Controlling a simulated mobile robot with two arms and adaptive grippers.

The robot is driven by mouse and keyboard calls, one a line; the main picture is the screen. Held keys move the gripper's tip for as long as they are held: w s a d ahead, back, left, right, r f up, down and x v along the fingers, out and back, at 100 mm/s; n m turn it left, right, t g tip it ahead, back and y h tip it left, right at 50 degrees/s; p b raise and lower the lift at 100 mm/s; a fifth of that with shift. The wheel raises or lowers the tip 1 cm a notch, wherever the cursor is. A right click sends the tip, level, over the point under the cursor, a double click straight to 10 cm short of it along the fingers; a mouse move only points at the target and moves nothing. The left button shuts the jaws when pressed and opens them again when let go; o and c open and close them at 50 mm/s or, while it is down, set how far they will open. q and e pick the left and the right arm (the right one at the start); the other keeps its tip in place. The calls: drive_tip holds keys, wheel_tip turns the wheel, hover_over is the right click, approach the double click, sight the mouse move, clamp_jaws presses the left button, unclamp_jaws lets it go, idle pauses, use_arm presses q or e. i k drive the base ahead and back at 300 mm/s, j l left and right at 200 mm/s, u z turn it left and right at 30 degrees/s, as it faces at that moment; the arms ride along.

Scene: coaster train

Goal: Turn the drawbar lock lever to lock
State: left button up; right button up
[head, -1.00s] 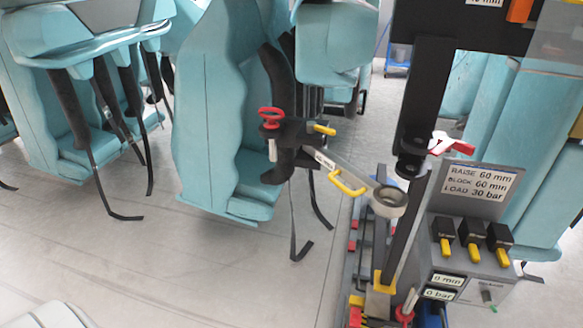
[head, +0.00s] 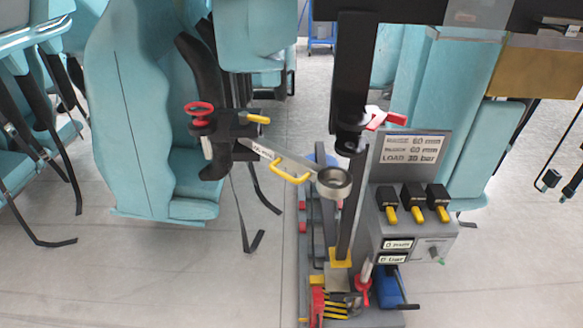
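The drawbar is a grey bar (head: 303,160) with a yellow loop handle (head: 290,171). It reaches from a black bracket (head: 222,127) on the left car to a metal ring (head: 334,182). On the bracket are a red-topped handle (head: 199,108) and a small yellow lever (head: 258,119). A red and white lever (head: 385,119) stands out beside a black hanging bar (head: 357,65), whose end is above the ring and appears apart from it. I cannot tell which of these is the lock lever. Neither of my grippers is in view.
Teal coaster seats (head: 140,110) stand at left. A grey console (head: 412,165) with yellow-tipped black switches (head: 414,200) and small displays stands right of the ring. Tools and a blue item (head: 392,290) lie at its base. Grey floor (head: 150,275) is open at lower left.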

sight(245, 118)
drive_tip(key=j+z, duration=0.35)
drive_tip(key=i+j+z, duration=0.1)
drive_tip(key=z, duration=0.25)
drive_tip(key=j+z, duration=0.35)
